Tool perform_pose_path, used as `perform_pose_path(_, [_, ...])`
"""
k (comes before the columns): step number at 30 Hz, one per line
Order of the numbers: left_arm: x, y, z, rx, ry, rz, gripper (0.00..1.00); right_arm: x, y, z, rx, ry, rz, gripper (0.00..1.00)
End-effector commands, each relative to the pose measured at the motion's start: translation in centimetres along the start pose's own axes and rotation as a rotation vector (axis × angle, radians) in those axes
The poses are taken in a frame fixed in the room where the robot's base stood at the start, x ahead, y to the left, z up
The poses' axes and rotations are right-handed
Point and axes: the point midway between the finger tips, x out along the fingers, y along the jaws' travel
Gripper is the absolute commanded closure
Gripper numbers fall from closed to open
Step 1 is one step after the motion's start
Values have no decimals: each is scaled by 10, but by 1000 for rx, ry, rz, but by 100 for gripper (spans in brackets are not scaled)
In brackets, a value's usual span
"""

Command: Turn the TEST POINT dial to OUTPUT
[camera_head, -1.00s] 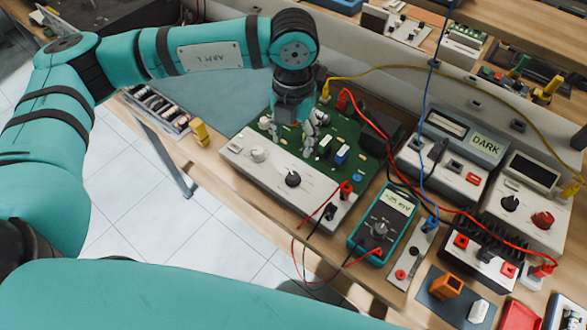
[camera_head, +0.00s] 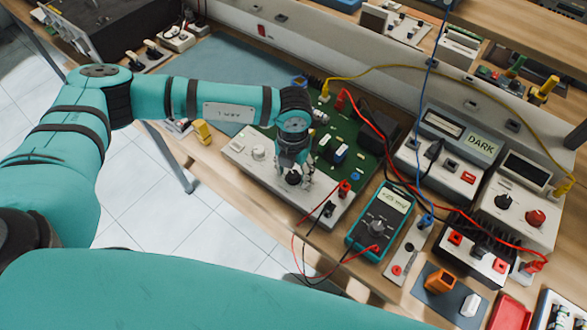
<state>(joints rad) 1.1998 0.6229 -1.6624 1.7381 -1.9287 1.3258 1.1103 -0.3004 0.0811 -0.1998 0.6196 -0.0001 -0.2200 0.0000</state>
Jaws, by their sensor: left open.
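A green circuit board with a pale front panel (camera_head: 322,207) lies on the bench. The panel carries a white knob (camera_head: 258,153) and a black dial (camera_head: 293,178); the labels are too small to read, so I cannot tell by lettering which is the TEST POINT dial. My left gripper (camera_head: 294,176) points down over the black dial, open, with its fingers on either side of it. The fingers partly hide the dial and its pointer; I cannot tell whether they touch it. My right gripper is not in view.
A teal multimeter (camera_head: 379,222) with a lit display stands right of the panel, with red and black leads running to the panel's right end. A box showing DARK (camera_head: 447,150) and a black heatsink block (camera_head: 474,244) stand further right. A yellow block (camera_head: 203,131) is at left.

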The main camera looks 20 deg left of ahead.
Motion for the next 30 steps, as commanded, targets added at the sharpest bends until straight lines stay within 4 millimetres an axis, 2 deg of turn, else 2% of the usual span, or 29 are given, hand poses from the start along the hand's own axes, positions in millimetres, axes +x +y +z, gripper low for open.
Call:
perform_pose_path(2, [0, 0, 0, 0, 0, 0, 50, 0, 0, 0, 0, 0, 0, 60])
perform_pose_path(13, [0, 0, 0, 0, 0, 0, 99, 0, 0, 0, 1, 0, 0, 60])
perform_pose_path(22, [1, 0, 0, 33, 0, 1, 100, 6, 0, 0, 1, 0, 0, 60])
perform_pose_path(30, [4, 0, 1, 189, -2, 0, 100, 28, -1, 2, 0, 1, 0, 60])
